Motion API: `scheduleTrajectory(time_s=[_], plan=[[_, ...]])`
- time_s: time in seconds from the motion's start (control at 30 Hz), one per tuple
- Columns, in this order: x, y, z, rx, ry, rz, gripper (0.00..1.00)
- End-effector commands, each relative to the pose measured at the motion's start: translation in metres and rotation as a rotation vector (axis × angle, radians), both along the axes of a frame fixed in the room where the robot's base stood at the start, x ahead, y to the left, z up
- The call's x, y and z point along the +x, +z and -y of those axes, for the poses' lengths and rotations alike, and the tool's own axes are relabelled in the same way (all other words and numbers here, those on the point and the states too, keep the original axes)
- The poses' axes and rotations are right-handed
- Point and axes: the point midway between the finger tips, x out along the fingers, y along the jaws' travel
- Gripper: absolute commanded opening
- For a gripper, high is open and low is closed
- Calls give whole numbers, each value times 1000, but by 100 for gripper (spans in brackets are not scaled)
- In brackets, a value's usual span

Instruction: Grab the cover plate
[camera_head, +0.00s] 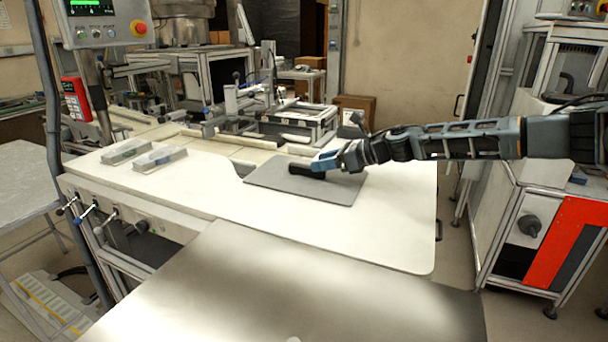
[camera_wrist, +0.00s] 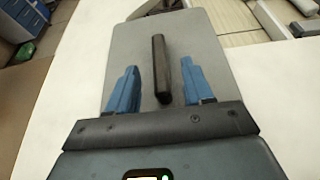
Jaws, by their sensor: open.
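The cover plate (camera_head: 330,190) is a flat grey rectangular plate lying on the white worktop. In the wrist view the plate (camera_wrist: 210,45) carries a raised dark bar-shaped handle (camera_wrist: 160,68). My gripper (camera_head: 305,168) is over the plate in the head view, at the end of my arm reaching in from the right. In the wrist view my gripper (camera_wrist: 160,88) has its two blue fingers apart, one on each side of the handle, with gaps between. It is open and holds nothing. The height of the fingertips above the plate is hard to tell.
The white worktop (camera_head: 390,230) is clear around the plate's front and right. Two small boxes (camera_head: 160,158) sit at its left. Machine frames (camera_head: 300,118) stand along the back edge. A bare metal table (camera_head: 290,300) lies in front, and a cabinet with a red panel (camera_head: 565,240) stands right.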

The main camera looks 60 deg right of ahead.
Motion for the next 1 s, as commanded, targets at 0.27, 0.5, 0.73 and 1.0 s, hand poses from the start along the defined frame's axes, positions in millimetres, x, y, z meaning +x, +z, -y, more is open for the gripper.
scheduleTrajectory(time_s=[0.27, 0.5, 0.73, 1.0], plan=[[31, -14, -5, 2, 1, 0, 51], [51, -24, -5, 0, 0, 0, 51], [52, -25, -5, -1, -1, 0, 51], [52, -25, -5, -1, 0, 0, 25]])
